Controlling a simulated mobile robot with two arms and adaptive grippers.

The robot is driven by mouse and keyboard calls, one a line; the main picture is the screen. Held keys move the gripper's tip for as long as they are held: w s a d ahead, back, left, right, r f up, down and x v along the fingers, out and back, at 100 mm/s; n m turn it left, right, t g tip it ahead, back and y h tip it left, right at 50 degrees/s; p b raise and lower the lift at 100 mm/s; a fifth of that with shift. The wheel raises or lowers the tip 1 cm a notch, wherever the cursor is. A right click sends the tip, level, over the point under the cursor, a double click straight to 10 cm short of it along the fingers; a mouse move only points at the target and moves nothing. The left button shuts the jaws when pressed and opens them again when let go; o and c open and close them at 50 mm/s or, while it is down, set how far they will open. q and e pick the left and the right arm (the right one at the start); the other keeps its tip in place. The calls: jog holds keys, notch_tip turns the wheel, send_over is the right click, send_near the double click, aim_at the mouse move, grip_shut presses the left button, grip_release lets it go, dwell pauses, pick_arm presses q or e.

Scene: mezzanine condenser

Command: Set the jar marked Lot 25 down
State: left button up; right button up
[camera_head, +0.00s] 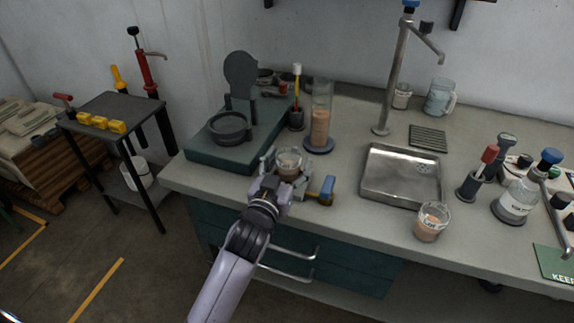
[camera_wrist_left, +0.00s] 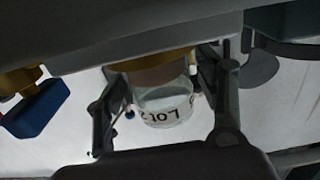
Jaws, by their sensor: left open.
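A small clear jar (camera_head: 289,162) with pinkish-brown contents is near the counter's front edge, between the fingers of my left gripper (camera_head: 286,171). In the left wrist view the jar (camera_wrist_left: 163,105) appears upside down, with part of a label reading "Lot 2"; the rest of the number is hidden. My left gripper (camera_wrist_left: 165,105) is open, with one finger on each side of the jar. A brassy rim shows at the jar's base; I cannot tell exactly what it rests on. My right gripper is not in view.
A blue-handled brass fitting (camera_head: 326,190) is close right of the jar. A dark green stand (camera_head: 217,150) is on the left, a tall cylinder (camera_head: 320,120) behind. A metal tray (camera_head: 385,188) and another labelled jar (camera_head: 431,222) are farther right on the counter (camera_head: 355,225).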

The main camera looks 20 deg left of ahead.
pick_arm(q)
jog(key=s+b, duration=0.1)
jog(key=s, duration=1.1)
jog(key=shift+a+r, duration=0.15)
jog(key=shift+a, duration=0.05)
